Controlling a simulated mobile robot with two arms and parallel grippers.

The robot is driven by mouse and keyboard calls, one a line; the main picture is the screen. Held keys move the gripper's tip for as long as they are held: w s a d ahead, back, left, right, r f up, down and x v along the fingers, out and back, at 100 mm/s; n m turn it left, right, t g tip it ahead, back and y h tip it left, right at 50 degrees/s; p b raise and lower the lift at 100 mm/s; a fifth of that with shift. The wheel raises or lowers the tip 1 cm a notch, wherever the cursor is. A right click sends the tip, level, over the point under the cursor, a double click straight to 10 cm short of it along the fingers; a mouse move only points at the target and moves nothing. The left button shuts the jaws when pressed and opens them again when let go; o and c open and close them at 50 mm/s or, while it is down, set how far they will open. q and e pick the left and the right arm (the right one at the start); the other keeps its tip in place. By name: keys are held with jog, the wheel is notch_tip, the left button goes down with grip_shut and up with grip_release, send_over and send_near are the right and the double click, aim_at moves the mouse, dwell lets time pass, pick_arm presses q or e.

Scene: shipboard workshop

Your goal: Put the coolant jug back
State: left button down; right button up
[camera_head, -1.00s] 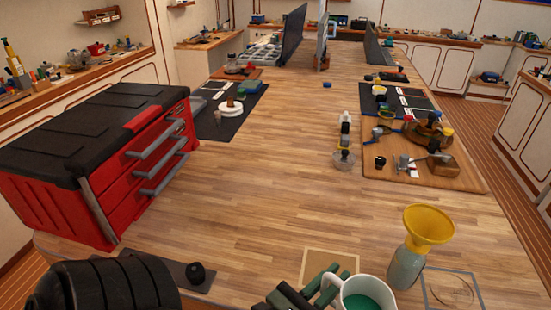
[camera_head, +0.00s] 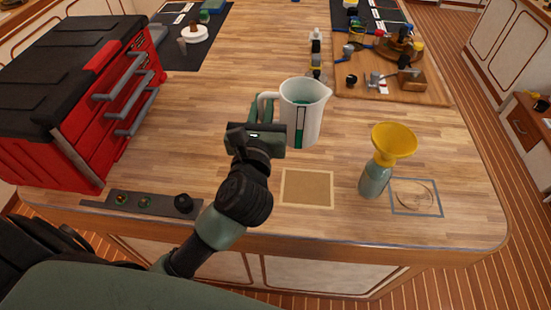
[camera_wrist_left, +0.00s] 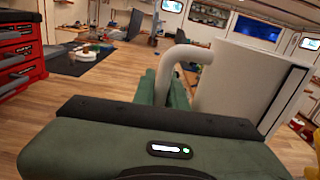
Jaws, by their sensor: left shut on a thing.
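The coolant jug (camera_head: 303,112) is a white pitcher with a green level strip, upright in the head view beyond a tan square mat (camera_head: 307,188). My left gripper (camera_head: 262,122) is shut on the jug's handle, at the jug's left side. In the left wrist view, the jug (camera_wrist_left: 240,85) fills the right side and its handle runs into the gripper (camera_wrist_left: 165,85). I cannot tell whether the jug's base touches the table. My right gripper is not in view.
A grey-blue bottle (camera_head: 374,181) with a yellow funnel (camera_head: 394,141) stands right of the mat, beside a blue-edged square (camera_head: 416,211). A red tool chest (camera_head: 70,110) stands at left. A dark strip with knobs (camera_head: 145,203) lies along the front edge. A wooden board (camera_head: 430,92) holds tools.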

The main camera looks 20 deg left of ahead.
pick_arm(q)
notch_tip(320, 180, down, 12)
jog(key=shift+f+b, duration=0.25)
jog(key=shift+b, duration=0.3)
notch_tip(320, 180, down, 2)
jog(key=shift+f, duration=0.8)
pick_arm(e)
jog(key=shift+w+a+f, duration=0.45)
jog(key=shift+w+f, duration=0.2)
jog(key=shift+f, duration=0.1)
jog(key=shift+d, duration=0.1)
pick_arm(q)
jog(key=shift+f+b, duration=0.2)
jog(key=shift+b, duration=0.15)
jog(key=c, duration=1.4)
grip_release()
jog(key=shift+c, duration=0.2)
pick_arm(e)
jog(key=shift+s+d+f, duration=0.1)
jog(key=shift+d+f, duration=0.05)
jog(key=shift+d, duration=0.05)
